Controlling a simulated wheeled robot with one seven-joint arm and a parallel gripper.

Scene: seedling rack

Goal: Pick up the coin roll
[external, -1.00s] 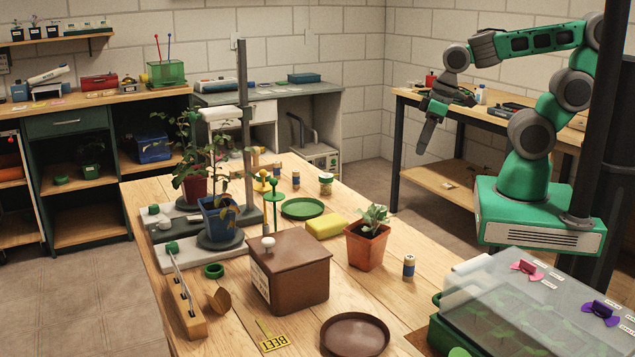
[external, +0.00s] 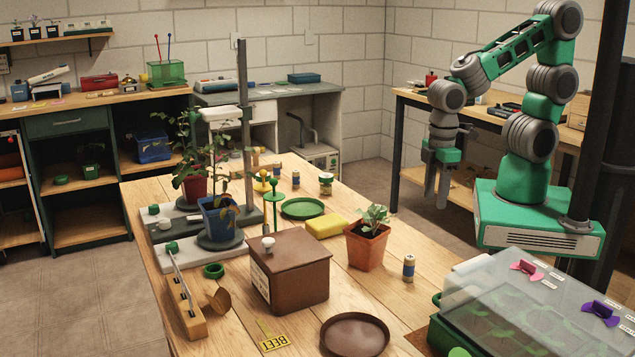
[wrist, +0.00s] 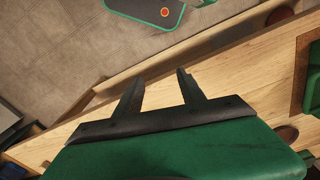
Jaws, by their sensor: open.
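Small tan and blue cylinders stand on the wooden table; the one at the right edge (external: 409,267) stands upright beside the potted seedling, and another (external: 296,180) stands farther back. Either could be the coin roll; I cannot tell which from their look. My gripper (external: 436,200) points down, open and empty, off the right side of the table and well apart from the cylinders. In the wrist view my gripper's two dark fingers (wrist: 160,76) are spread with nothing between them. I make out no such cylinder in that view.
A terracotta pot (external: 366,249) with a seedling, a brown box (external: 288,281), a yellow sponge (external: 325,226) and a brown saucer (external: 327,343) crowd the table. A clear-lidded green propagator (external: 520,295) stands at the front right. A workbench (external: 415,98) is behind my arm.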

